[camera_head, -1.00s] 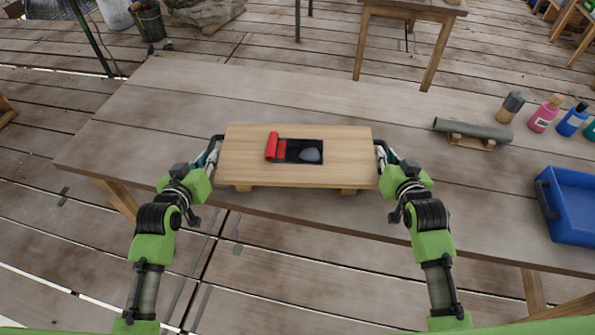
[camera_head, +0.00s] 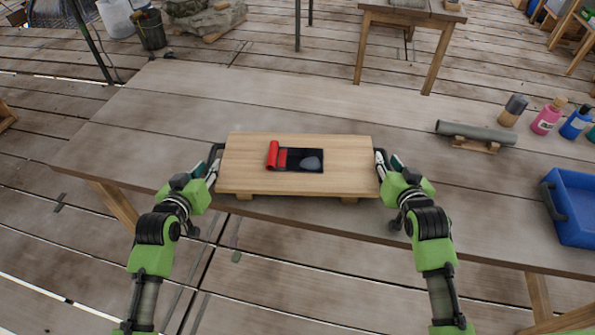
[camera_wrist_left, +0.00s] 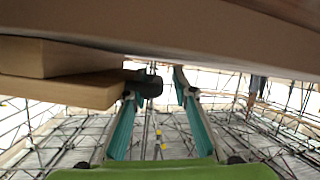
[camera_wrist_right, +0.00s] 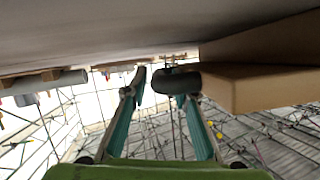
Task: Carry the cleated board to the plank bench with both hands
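The cleated board (camera_head: 345,165) is pale wood with cleats beneath and a dark handle at each end. It lies flat on the grey plank-topped table (camera_head: 300,110), near its front edge.
A grey tube (camera_head: 475,131) on a wooden rest, several bottles (camera_head: 547,117) and a blue bin (camera_head: 575,205) stand to the right on the table. A wooden bench (camera_head: 415,18) stands behind it. The tabletop behind and left of the board is clear.

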